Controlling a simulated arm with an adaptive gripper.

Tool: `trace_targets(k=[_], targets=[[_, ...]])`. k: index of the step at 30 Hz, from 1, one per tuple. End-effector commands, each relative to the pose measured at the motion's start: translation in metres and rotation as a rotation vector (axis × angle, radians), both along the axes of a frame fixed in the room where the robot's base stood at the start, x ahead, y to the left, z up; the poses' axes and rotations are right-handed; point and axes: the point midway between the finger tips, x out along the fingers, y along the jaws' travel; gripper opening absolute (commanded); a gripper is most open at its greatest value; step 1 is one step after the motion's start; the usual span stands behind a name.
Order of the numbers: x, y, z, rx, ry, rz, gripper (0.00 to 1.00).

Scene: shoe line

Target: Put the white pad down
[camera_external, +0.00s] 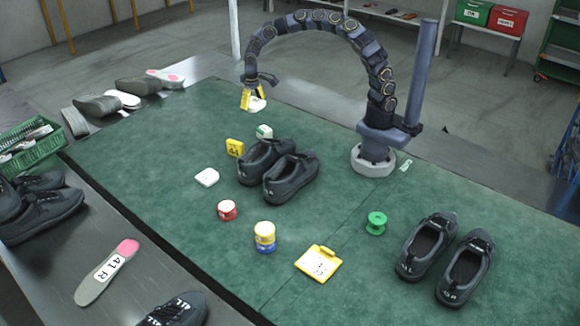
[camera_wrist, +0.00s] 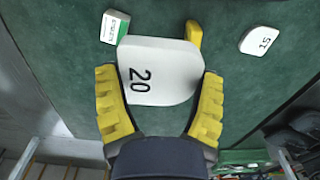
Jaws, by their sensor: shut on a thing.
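A white pad marked 20 (camera_wrist: 150,75) is between the two yellow fingers of my gripper (camera_wrist: 160,82), which are closed on its sides. In the external view my gripper (camera_external: 254,99) hangs at the end of the curved arm above the far part of the green mat (camera_external: 150,150), with the pad (camera_external: 258,105) below the fingers. I cannot tell the exact gap to the mat. A second white pad (camera_external: 207,177) lies flat on the mat; it is marked 15 in the wrist view (camera_wrist: 260,40).
A white-and-green box (camera_external: 265,131), a yellow tag (camera_external: 235,147) and a pair of dark shoes (camera_external: 277,170) stand near the gripper. A red spool (camera_external: 227,210), yellow-blue spools (camera_external: 265,236) and a green spool (camera_external: 376,222) stand nearer. The mat's left part is clear.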

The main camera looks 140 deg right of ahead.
Motion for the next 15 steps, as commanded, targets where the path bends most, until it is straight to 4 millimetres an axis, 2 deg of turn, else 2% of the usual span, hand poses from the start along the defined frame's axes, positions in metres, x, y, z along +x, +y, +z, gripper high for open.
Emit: trace_targets(k=[5, 8, 12, 14, 15], targets=[[0.058, 0.039, 0.011, 0.000, 0.002, 0.194, 0.39], [0.094, 0.074, 0.019, 0.000, 0.002, 0.335, 0.39], [0.136, 0.138, 0.026, 0.001, 0.005, 0.554, 0.39], [0.150, 0.168, 0.028, -0.001, 0.004, 0.646, 0.39], [0.156, 0.189, 0.028, 0.000, 0.006, 0.709, 0.39]])
